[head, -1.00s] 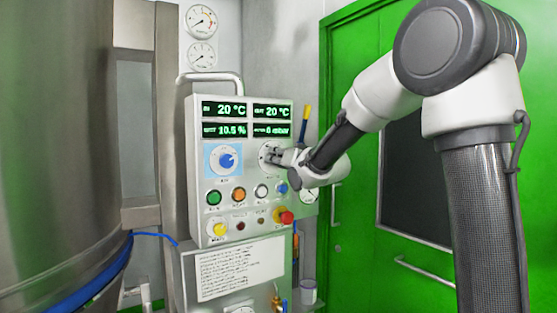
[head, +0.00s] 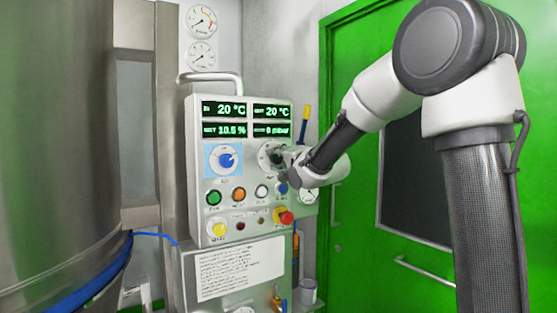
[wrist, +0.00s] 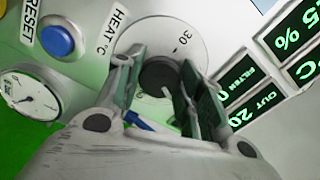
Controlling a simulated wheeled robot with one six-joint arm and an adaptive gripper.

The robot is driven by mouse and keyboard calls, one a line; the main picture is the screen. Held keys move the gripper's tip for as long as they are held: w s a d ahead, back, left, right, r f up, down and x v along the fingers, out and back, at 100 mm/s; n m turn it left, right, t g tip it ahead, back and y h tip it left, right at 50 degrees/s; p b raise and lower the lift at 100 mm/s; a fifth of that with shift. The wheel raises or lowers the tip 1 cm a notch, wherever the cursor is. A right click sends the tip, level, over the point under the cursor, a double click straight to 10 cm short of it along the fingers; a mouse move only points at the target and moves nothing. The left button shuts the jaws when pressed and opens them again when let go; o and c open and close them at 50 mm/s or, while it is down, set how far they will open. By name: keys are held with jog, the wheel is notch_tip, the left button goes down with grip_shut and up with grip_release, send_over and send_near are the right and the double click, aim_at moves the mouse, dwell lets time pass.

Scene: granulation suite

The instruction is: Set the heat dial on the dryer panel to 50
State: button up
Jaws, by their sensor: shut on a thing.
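The dryer panel (head: 240,228) is a light grey box with green displays, dials and buttons. The heat dial (head: 271,154) is at its right, partly hidden by my gripper (head: 282,158). In the wrist view the heat dial's dark knob (wrist: 160,77) sits between the two fingers of my gripper (wrist: 165,85), which is shut on it. Its pale scale plate (wrist: 172,32) shows the number 30; other marks are hidden by the fingers. The label HEAT °C (wrist: 112,32) is beside the plate. The knob's pointer setting is not clear.
A blue knob (head: 228,160) is left of the heat dial. Blue RESET button (wrist: 57,40) and a gauge (wrist: 26,93) are close to my gripper. A red button (head: 286,218) sits below. A steel vessel (head: 55,130) stands left, a green door (head: 350,240) right.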

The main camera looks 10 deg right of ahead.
jog(key=shift+m, duration=0.4)
jog(key=o, duration=1)
jog(key=v, duration=1.2)
